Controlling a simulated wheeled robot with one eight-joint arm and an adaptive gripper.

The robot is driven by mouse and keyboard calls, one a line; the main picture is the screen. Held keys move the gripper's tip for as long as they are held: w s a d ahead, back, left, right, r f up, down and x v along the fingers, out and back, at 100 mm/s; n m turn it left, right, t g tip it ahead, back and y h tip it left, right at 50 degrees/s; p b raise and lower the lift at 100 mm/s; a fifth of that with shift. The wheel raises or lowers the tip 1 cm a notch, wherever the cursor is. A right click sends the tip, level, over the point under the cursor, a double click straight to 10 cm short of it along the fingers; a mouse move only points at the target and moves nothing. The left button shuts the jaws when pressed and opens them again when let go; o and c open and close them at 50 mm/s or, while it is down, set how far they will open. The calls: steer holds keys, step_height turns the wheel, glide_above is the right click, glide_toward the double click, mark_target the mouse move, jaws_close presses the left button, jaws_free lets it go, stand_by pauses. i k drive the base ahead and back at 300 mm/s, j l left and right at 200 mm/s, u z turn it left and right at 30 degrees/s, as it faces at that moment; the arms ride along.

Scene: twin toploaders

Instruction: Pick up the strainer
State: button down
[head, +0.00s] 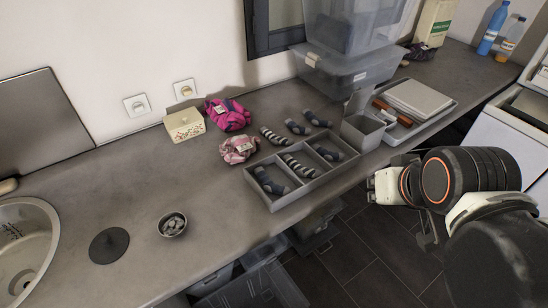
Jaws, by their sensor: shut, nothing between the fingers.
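A dark, flat, round disc (109,245) with a small raised middle lies on the grey counter, just right of the sink; it looks like the strainer. Nothing covers it. My gripper (378,188) is at the right, beyond the counter's front edge and over the dark floor, far from the disc. It looks shut and empty; its fingers are small and partly hidden by my arm.
The steel sink (22,245) is at the left. A grey divided tray (262,196) with socks, a floral box (184,125) and pink cloths (229,113) sit mid-counter. Clear bins (340,75) stand behind. Open crates (250,290) are below the front edge. Counter around the disc is clear.

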mark_target(176, 231)
steer(key=u, duration=1.65)
steer(key=z, duration=1.95)
steer(key=u, duration=1.9)
steer(key=l+z, duration=0.1)
steer(key=l, duration=0.25)
